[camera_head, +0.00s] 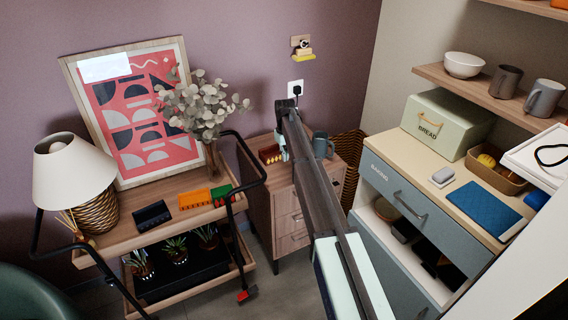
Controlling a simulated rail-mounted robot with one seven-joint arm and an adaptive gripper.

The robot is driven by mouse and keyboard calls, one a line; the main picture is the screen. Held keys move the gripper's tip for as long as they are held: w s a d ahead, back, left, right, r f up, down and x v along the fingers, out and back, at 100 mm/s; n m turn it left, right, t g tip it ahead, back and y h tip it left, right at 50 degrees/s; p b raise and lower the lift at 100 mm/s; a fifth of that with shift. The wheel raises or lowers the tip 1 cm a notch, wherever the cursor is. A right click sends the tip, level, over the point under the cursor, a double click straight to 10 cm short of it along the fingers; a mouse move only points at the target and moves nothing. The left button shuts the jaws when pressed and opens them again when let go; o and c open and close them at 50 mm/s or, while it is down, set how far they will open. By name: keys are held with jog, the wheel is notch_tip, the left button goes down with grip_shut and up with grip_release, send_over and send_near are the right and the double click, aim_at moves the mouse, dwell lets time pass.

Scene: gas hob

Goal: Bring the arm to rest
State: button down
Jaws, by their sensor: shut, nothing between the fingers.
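My arm reaches from the bottom of the head view up toward the middle, a long dark beam with pale green parts. Its far end is in front of the purple wall, beside the leafy vase. I cannot make out my gripper or its fingers in this view. No gas hob shows here.
A wooden trolley (160,231) with a lamp (75,175) and a vase of leaves (213,160) stands left. A drawer cabinet (288,222) is behind my arm. The blue-grey counter unit (405,203) and a wall shelf (470,86) with a bowl and mugs are right.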

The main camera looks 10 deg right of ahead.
notch_tip(320, 180, up, 5)
jog(key=s+d+f+m+g, duration=0.1)
jog(key=s+f+g, duration=0.1)
jog(key=s+f, duration=1.1)
jog(key=s+d+f+m+g, duration=0.2)
jog(key=s+f, duration=1.1)
jog(key=s, duration=2.2)
jog(key=s+d+f+m+g, duration=0.1)
jog(key=s+f+g, duration=0.1)
jog(key=s+f, duration=1.1)
jog(key=s, duration=1.2)
jog(key=shift+d+f+m+g, duration=0.25)
jog(key=shift+m+g, duration=0.15)
